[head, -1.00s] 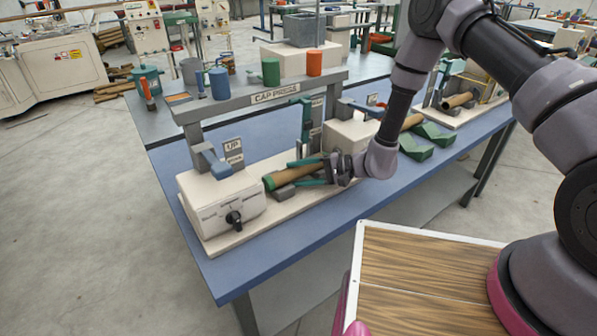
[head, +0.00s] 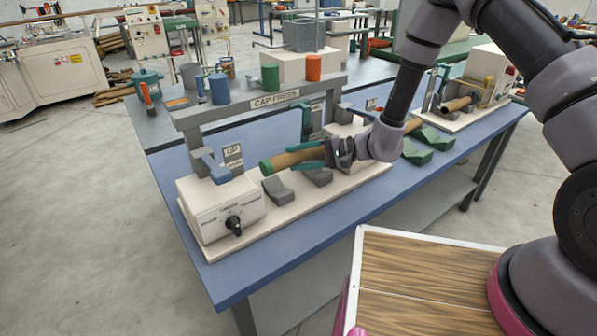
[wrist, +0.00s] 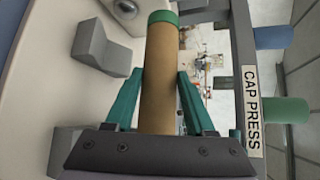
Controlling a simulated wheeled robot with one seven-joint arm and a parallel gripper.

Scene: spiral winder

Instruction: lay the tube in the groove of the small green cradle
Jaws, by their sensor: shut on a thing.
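The tube (head: 289,158) is brown cardboard with a green cap at its left end. My gripper (head: 312,153) is shut on it and holds it above the cap press, clear of the grey rests below. In the wrist view the tube (wrist: 160,85) lies between the two green fingers (wrist: 158,95), with its capped end pointing away. The small green cradle (head: 432,138) is on the blue table to the right of the press, behind my wrist. It has angled green blocks, and a brown tube end shows near it, partly hidden by my arm.
The cap press has a grey overhead beam (head: 262,100), a white control box (head: 220,205) and grey V-shaped rests (head: 277,190). Coloured caps stand on the beam. Another white machine (head: 490,75) stands at the table's far right. Blue table (head: 375,196) is bare along the front edge.

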